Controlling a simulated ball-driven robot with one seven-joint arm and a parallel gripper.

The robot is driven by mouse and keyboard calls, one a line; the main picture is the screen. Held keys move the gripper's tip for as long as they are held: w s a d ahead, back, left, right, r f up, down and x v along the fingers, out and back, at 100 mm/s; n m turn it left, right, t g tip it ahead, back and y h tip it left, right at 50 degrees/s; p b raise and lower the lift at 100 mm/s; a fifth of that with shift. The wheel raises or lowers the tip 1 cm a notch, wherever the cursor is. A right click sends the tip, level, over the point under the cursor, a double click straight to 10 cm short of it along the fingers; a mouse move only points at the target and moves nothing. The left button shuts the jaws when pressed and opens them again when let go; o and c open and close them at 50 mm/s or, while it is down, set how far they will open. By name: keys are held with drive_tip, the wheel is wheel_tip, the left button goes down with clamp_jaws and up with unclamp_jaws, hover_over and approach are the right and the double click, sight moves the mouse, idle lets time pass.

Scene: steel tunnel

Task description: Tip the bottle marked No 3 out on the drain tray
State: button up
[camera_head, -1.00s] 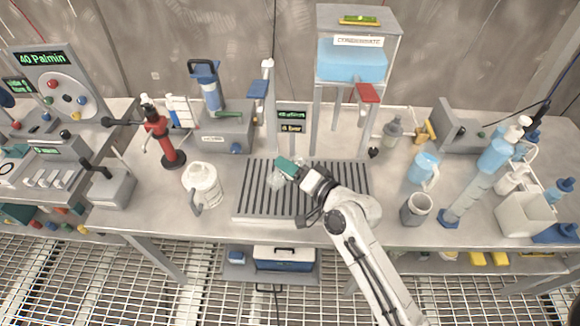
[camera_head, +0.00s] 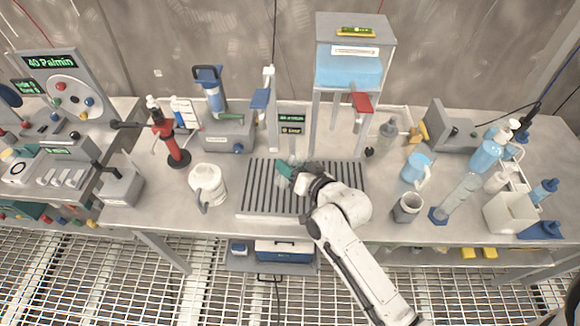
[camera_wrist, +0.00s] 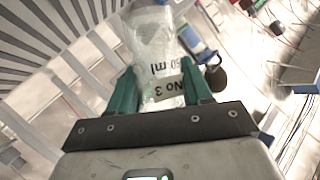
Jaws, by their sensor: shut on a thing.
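My gripper (camera_head: 285,169) has green fingers and is over the far part of the drain tray (camera_head: 258,207), a grey slatted tray in the middle of the bench. In the wrist view my gripper (camera_wrist: 163,92) is shut on a clear bottle (camera_wrist: 155,45) with a white "No 3" label and ml print. The bottle points away from the gripper, toward the top of that view. The dark slats of the tray show at its upper left. In the head view the bottle is mostly hidden, and whether liquid is in it I cannot tell.
A white jug (camera_head: 207,186) stands left of the tray and a grey cup (camera_head: 407,207) right of it. A stand with a blue tank (camera_head: 348,72) rises behind, with a red lever (camera_head: 361,101). A red stand (camera_head: 172,147) is farther left.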

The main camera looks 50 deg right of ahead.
sight(303, 163)
drive_tip(key=shift+d, duration=0.1)
drive_tip(key=shift+s+d+f+n+g+h, duration=0.1)
drive_tip(key=shift+d+n+g+h, duration=0.15)
drive_tip(key=shift+n, duration=0.35)
drive_tip(key=shift+s+d+f+n+g+h, duration=0.15)
drive_tip(key=shift+n+h, duration=0.2)
drive_tip(key=shift+n, duration=0.25)
drive_tip(key=shift+d+n+h+b, duration=0.3)
drive_tip(key=shift+n+h+b, duration=0.2)
drive_tip(key=shift+n+b, duration=0.35)
drive_tip(key=shift+s, duration=0.1)
drive_tip(key=shift+r+p, duration=0.9)
drive_tip(key=shift+r, duration=0.65)
drive_tip(key=shift+d, duration=0.1)
